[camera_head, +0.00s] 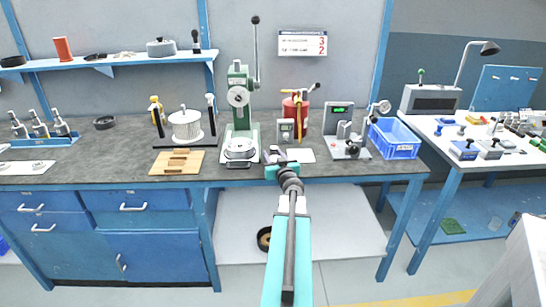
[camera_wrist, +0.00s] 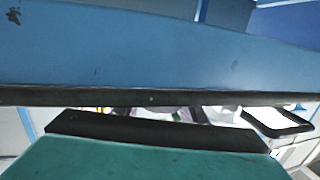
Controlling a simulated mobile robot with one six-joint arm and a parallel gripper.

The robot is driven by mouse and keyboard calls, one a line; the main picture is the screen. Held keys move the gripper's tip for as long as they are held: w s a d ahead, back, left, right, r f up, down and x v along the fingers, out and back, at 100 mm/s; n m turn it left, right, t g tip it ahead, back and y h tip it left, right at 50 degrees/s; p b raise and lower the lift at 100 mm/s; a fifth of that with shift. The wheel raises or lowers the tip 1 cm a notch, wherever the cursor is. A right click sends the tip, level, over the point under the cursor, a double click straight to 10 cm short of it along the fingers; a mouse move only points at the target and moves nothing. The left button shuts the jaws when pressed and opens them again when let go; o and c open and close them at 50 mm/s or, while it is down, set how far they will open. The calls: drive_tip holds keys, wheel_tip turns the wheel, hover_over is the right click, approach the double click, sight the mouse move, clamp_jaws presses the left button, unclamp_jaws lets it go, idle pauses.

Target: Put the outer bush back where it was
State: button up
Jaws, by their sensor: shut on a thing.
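My gripper (camera_head: 274,163) is over the front of the grey bench, just right of the base of the green arbor press (camera_head: 239,122). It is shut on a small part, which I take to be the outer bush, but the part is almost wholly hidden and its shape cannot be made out. A white sheet (camera_head: 302,155) lies just right of the gripper. In the wrist view, my teal gripper body fills the bottom, and a blue surface (camera_wrist: 150,50) with a dark edge fills the top. Only slivers of small things show between them.
A wooden board (camera_head: 177,163) lies left of the press. A red canister (camera_head: 294,113), a grey meter (camera_head: 286,131), a gauge stand (camera_head: 345,138) and a blue crate (camera_head: 394,138) stand to the right. The bench's front edge (camera_head: 340,174) is close to the gripper.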

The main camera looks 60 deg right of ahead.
drive_tip(key=shift+f+b, duration=0.25)
drive_tip(key=shift+b, duration=0.05)
drive_tip(key=o, duration=1.1)
drive_tip(key=shift+c, duration=0.2)
drive_tip(key=shift+r+p, duration=0.2)
drive_tip(key=shift+p, duration=0.1)
drive_tip(key=shift+b+v, duration=0.75)
drive_tip(key=shift+v, duration=2.35)
drive_tip(key=shift+r+p, duration=0.1)
drive_tip(key=shift+p, duration=0.45)
drive_tip(key=p+v, duration=0.2)
drive_tip(key=p, duration=0.3)
drive_tip(key=shift+s+a, duration=0.25)
drive_tip(key=shift+s, duration=0.05)
drive_tip(key=shift+s+a+p, duration=0.1)
drive_tip(key=shift+p, duration=0.6)
drive_tip(key=p+v, duration=0.2)
drive_tip(key=p, duration=0.5)
drive_tip(key=shift+s+a, duration=0.1)
drive_tip(key=shift+s, duration=0.05)
